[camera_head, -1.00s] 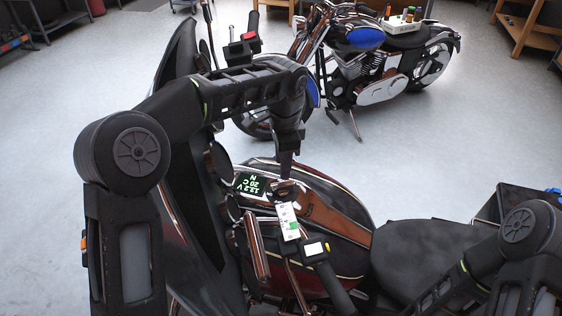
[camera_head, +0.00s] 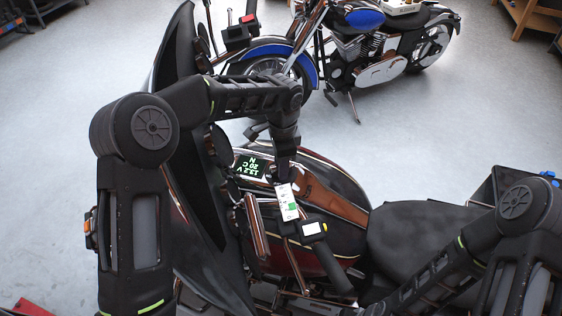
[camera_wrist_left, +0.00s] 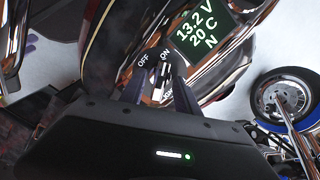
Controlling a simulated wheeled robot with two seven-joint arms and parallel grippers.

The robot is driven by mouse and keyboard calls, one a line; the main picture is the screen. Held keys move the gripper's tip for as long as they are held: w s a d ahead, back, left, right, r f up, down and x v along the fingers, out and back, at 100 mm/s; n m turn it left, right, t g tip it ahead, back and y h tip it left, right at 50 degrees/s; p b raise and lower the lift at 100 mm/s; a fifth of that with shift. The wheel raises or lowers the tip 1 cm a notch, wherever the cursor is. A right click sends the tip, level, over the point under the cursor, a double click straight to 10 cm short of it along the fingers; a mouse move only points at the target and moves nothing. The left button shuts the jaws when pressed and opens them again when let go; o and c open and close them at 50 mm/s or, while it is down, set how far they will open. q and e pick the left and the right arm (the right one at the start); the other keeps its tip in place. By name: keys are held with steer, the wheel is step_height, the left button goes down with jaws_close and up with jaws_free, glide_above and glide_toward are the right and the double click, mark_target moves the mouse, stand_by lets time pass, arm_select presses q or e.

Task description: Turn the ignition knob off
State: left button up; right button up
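The ignition knob (camera_wrist_left: 160,78) shows in the left wrist view on the motorcycle's dark tank, with OFF, ON and a third, partly hidden label around it. Its bar seems to point toward ON, though its lower part is hard to make out. The lit display (camera_wrist_left: 205,28) beside it reads 13.2 V, 20 C, N; it also shows in the head view (camera_head: 250,167). My left gripper (camera_wrist_left: 160,90) is open, its fingers apart on either side of the knob; contact is unclear. In the head view my left gripper (camera_head: 283,176) points down and hides the knob.
The black seat (camera_head: 415,240) is to the right. A blue motorcycle (camera_head: 365,55) stands behind, across clear floor.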

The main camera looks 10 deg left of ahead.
arm_select(q)
steer(key=shift+f, duration=0.15)
steer(key=shift+c, duration=0.4)
jaws_close()
